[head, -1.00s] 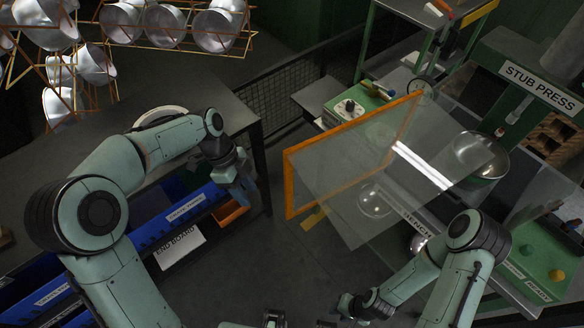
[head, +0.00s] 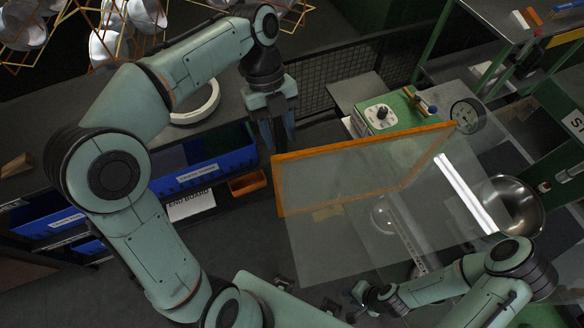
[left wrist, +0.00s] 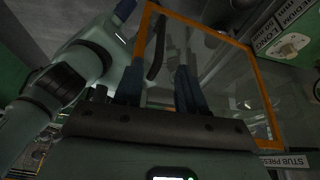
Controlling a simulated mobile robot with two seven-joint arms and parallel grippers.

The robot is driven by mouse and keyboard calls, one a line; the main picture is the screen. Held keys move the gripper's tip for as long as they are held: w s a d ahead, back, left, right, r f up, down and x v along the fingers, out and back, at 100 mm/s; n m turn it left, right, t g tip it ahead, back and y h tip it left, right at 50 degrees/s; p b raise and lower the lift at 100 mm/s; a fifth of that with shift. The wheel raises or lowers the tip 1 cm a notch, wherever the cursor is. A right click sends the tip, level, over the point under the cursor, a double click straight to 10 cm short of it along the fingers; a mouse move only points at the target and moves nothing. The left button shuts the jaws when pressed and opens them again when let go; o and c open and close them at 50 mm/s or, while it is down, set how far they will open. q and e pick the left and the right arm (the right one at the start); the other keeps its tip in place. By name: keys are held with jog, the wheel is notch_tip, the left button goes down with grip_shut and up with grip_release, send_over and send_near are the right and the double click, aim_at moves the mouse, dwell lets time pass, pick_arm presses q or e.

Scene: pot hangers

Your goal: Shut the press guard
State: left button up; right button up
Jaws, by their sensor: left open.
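The press guard (head: 365,170) is a clear panel with an orange frame. It stands out in front of the press, over the bench, in the middle of the head view. A clear sheet reaches from it toward the press. My left gripper (head: 280,138) is open, fingers down, beside the frame's upper left corner; I cannot tell whether they touch.
A metal bowl (head: 514,203) sits by the press at right. A green box with a dial (head: 382,113) stands behind the guard. Blue bins (head: 205,172) and an orange bin (head: 248,182) are at left. A mesh fence (head: 335,80) runs behind. Dark floor is open below the bins.

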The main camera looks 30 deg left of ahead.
pick_arm(q)
jog(key=b+x, duration=0.1)
jog(key=x, duration=1)
jog(key=shift+d+b, duration=0.1)
jog(key=shift+b, duration=0.2)
pick_arm(e)
jog(key=shift+s+f, duration=0.4)
jog(key=shift+f, duration=0.2)
jog(key=shift+s+f, duration=0.35)
jog(key=shift+f, duration=0.2)
pick_arm(q)
grip_shut()
